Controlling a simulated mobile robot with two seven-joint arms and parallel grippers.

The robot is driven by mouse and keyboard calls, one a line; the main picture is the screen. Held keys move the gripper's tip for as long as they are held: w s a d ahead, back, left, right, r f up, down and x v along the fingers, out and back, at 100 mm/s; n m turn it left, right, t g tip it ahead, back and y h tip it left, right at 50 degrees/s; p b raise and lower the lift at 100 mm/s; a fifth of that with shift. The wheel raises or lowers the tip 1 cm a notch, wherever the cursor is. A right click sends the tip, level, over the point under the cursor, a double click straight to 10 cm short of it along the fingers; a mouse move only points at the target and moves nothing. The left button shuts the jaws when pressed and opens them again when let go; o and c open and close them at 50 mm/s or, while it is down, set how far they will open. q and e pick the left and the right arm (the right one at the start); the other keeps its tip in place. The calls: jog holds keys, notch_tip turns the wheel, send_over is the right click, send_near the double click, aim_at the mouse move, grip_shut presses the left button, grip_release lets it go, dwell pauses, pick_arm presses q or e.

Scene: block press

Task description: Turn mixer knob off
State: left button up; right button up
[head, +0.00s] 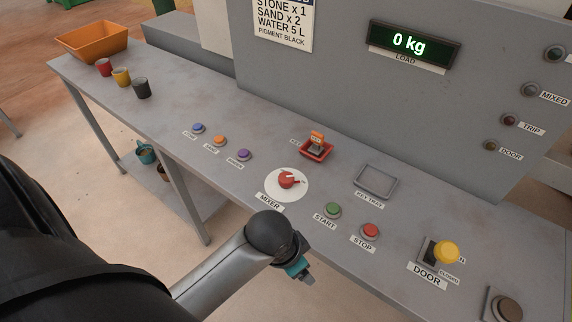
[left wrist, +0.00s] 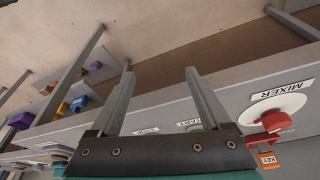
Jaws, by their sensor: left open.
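The red mixer knob (head: 287,179) sits on a white round plate (head: 294,193) on the grey console, above the MIXER label (head: 270,202). Its setting is too small to read. In the left wrist view the red knob (left wrist: 278,121) and its white plate (left wrist: 262,107) are at the right, outside the fingers. My left gripper (head: 303,275) is in front of the console's near edge in the head view, apart from the knob. In the left wrist view its two fingers (left wrist: 158,70) are spread and empty. My right gripper is not in view.
Green START (head: 333,210) and red STOP (head: 370,230) buttons lie right of the knob. A red tray (head: 316,155) with an orange-tagged key is behind it. Small coloured buttons (head: 219,141) are left.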

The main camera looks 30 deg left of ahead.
pick_arm(q)
jog(key=w+a+r+m, duration=0.1)
jog(key=w+r, duration=0.1)
jog(key=w, duration=0.1)
jog(key=w+a+r+m+g, duration=0.1)
jog(key=w+r+m, duration=0.1)
jog(key=w+r, duration=0.1)
jog(key=w+a+r+m, duration=0.1)
jog(key=w+r, duration=0.2)
jog(key=w, duration=0.1)
jog(key=shift+w+a+m+g+y+p, duration=0.1)
jog(key=shift+w+m+g+y+p, duration=0.2)
jog(key=shift+m+g+p, duration=0.1)
jog(key=w+a+r, duration=0.4)
jog(key=g, duration=0.1)
send_near(286, 177)
jog(key=shift+m+y, duration=0.3)
jog(key=shift+y, duration=0.1)
jog(key=f+b, duration=0.1)
jog(key=f, duration=0.4)
jog(key=f+b, duration=0.1)
jog(key=f, duration=0.2)
jog(key=shift+w+d+f+b, duration=0.2)
jog(key=shift+d+f+b, duration=0.1)
jog(key=shift+d, duration=0.05)
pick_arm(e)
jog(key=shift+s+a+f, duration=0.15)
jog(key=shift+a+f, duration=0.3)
pick_arm(q)
jog(key=shift+c, duration=0.4)
